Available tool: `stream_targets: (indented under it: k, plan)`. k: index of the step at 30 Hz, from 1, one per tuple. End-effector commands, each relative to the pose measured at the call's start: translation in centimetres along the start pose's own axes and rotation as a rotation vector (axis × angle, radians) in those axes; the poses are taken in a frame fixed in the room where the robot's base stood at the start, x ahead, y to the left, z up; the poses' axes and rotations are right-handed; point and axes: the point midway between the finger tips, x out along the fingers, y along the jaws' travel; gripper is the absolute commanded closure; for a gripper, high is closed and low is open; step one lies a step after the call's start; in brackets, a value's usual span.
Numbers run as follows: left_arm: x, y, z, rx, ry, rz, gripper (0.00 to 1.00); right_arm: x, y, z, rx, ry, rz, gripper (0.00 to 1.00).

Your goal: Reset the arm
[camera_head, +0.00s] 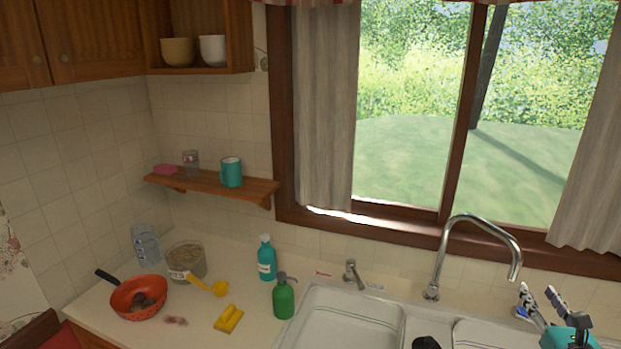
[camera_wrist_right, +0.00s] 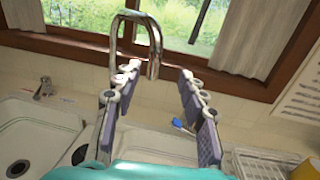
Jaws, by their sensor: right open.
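My right gripper (camera_head: 543,297) is at the lower right of the head view, above the right part of the sink. Its two fingers are spread apart with nothing between them. In the right wrist view the right gripper (camera_wrist_right: 155,95) is also open and empty, and the chrome faucet (camera_wrist_right: 140,40) stands behind and between its fingers. The faucet also shows in the head view (camera_head: 477,222), left of the gripper. My left gripper is in neither view.
A double sink (camera_head: 350,318) lies along the counter. Green (camera_head: 284,300) and teal (camera_head: 266,260) bottles, a yellow sponge (camera_head: 229,319), a jar (camera_head: 187,260) and a red pan (camera_head: 138,298) stand at left. A dish rack (camera_wrist_right: 262,163) is right of the sink.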

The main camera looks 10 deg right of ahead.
Motion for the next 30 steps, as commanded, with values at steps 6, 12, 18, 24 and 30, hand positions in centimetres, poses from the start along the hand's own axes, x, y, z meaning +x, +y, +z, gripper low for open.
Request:
stream_targets:
  k: [6, 12, 18, 24, 30]
  plan:
    - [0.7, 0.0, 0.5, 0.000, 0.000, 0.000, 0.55, 1.6, 5.8, 3.9, 0.528, -0.136, -0.056, 0.58]
    - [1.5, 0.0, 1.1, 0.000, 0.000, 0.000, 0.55, 0.1, 13.7, 1.2, 1.433, -0.124, -0.197, 0.58]
    - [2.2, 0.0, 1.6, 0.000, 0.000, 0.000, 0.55, -6.0, 23.9, -8.6, 2.175, 0.133, -0.551, 0.58]
    - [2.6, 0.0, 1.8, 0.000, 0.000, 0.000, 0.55, -14.5, 32.2, -15.9, 2.484, 0.395, -1.003, 0.58]
    - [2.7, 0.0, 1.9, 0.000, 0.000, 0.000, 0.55, -20.2, 35.9, -18.7, 2.537, 0.521, -1.293, 0.58]
